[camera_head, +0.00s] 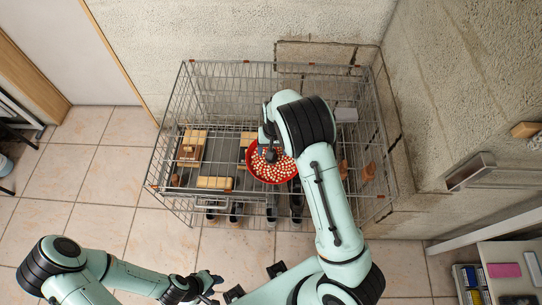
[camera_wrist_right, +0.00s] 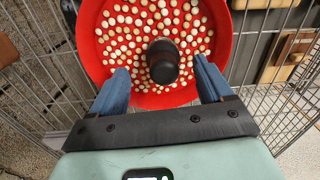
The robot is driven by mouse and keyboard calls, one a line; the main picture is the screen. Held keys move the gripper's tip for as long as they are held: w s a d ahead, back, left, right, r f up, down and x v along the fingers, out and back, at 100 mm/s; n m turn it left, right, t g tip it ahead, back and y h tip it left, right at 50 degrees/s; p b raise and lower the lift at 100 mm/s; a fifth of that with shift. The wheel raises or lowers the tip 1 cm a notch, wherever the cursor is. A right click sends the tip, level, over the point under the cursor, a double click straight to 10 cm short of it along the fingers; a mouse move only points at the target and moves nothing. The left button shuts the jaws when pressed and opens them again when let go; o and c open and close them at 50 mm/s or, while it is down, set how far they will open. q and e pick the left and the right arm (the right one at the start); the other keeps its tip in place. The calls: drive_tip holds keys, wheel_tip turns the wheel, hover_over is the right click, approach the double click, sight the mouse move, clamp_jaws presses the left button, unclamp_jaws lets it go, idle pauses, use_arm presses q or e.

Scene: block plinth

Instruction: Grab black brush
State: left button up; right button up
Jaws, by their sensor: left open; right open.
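A red bowl (camera_head: 249,170) full of white and orange-red pellets stands in the wire cage, and it fills the top of the right wrist view (camera_wrist_right: 90,45). A dark rounded thing, seemingly the black brush (camera_wrist_right: 162,62) seen end-on, stands up from the pellets. My right gripper (camera_wrist_right: 164,77) is open, with a blue finger on either side of the brush's lower end in the picture. I cannot tell whether they touch it. In the head view my right arm covers part of the bowl. My left gripper (camera_head: 212,282) is open and empty, low in front of the cage.
The wire cage (camera_head: 185,110) surrounds the bowl, its top open. Wooden blocks (camera_head: 192,146) lie left of the bowl. A concrete wall (camera_head: 445,90) rises at the right. A shelf with coloured items (camera_head: 503,270) stands at the lower right.

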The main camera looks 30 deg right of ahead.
drive_tip(key=f, duration=0.5)
drive_tip(key=shift+w+a+f, duration=0.1)
drive_tip(key=shift+w+f, duration=0.1)
drive_tip(key=shift+w, duration=0.05)
drive_tip(key=c, duration=1.1)
